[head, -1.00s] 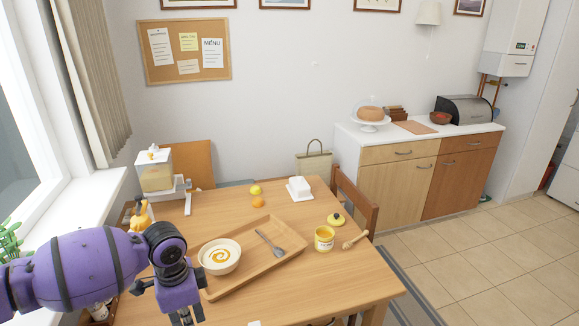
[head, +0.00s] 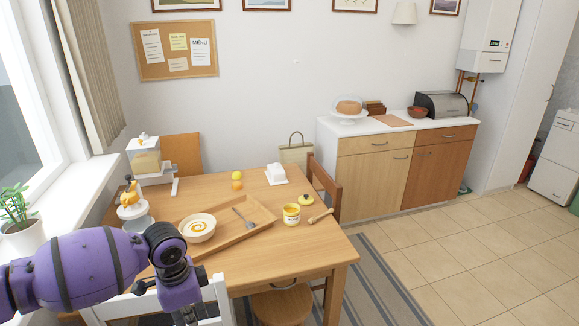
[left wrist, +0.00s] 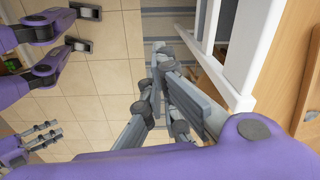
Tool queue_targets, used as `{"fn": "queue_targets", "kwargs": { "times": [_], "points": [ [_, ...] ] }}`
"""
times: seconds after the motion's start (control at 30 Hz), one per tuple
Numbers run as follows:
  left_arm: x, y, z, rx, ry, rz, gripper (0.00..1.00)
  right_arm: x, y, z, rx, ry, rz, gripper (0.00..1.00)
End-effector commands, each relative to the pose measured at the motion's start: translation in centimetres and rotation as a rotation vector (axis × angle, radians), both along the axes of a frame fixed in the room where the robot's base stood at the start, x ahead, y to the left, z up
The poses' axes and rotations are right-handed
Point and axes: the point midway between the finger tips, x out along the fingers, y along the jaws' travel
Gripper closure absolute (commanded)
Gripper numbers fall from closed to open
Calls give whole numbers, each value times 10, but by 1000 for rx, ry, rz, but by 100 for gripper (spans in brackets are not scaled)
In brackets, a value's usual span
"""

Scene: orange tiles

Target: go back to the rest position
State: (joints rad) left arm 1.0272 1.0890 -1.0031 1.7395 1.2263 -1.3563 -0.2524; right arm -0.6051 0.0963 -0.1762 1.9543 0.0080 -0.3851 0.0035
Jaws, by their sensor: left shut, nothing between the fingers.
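My left arm comes in at the lower left of the head view, bent down, with its gripper (head: 188,317) at the bottom edge and partly cut off. In the left wrist view the left gripper (left wrist: 158,55) is shut with nothing between its grey fingers. It hangs over the tiled floor beside a white chair frame (left wrist: 244,50), apart from the table top. My right gripper cannot be made out in the head view, and purple parts of my body show at the left of the wrist view.
Tiled floor (head: 450,250) is free at the right.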

Motion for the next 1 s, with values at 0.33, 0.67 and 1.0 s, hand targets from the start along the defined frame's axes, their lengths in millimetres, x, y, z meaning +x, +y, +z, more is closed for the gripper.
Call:
{"fn": "queue_targets", "kwargs": {
  "times": [0.33,0.67,1.0],
  "points": [
    [79,-98,18,-255,-456,-18,100,16,10,8,18,-26,-3,60],
    [42,-172,-12,-582,-672,127,100,13,9,8,18,-21,-4,60],
    [-57,-130,-71,-688,-809,524,100,6,4,8,8,-10,4,60]
  ]
}}
